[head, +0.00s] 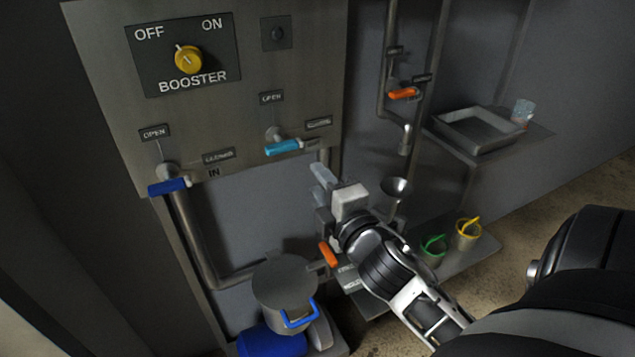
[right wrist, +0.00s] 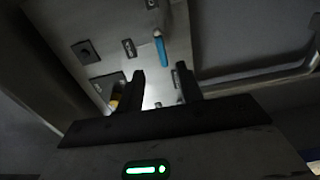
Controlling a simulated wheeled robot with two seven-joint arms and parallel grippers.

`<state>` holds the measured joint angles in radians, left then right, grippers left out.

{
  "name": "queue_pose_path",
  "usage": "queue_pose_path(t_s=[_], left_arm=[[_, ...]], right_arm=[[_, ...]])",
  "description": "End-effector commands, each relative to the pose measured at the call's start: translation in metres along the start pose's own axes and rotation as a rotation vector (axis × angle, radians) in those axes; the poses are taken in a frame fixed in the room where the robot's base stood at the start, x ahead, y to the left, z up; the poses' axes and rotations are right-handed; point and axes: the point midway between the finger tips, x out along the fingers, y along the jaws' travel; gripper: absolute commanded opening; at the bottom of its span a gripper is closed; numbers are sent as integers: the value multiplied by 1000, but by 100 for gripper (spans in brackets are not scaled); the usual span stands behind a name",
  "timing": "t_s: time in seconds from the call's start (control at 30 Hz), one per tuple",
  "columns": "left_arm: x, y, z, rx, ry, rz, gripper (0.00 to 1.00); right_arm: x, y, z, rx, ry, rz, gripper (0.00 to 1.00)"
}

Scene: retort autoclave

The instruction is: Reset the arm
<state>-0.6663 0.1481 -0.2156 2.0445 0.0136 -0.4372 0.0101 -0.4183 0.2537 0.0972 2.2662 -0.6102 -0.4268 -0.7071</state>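My right gripper (head: 321,174) is in the middle of the head view, in front of the grey wall below and right of the control panel (head: 230,110). In the right wrist view its two fingers (right wrist: 160,76) stand apart with nothing between them. It touches no handle that I can see. The light blue valve handle (head: 283,147) is up and left of it; that handle also shows beyond the fingers in the wrist view (right wrist: 161,48). My left gripper is not in view.
The panel carries a yellow booster knob (head: 187,60) and a dark blue handle (head: 168,187). Orange handles (head: 403,93) (head: 328,255) sit on pipes. A lidded pot (head: 284,285) is low left. A shelf tray (head: 478,130), funnel (head: 396,187), green cup (head: 433,247) and yellow cup (head: 467,233) are right.

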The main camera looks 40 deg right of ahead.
Motion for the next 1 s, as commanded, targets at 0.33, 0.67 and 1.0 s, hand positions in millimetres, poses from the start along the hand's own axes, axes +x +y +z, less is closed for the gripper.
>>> queue_pose_path(t_s=[0.33,0.67,1.0], left_arm=[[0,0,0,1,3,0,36],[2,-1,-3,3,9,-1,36],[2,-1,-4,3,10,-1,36]], right_arm=[[-2,-11,-4,45,10,-29,36],[-79,-162,-85,847,31,-534,36],[-156,-228,-139,1344,-123,-855,36]])
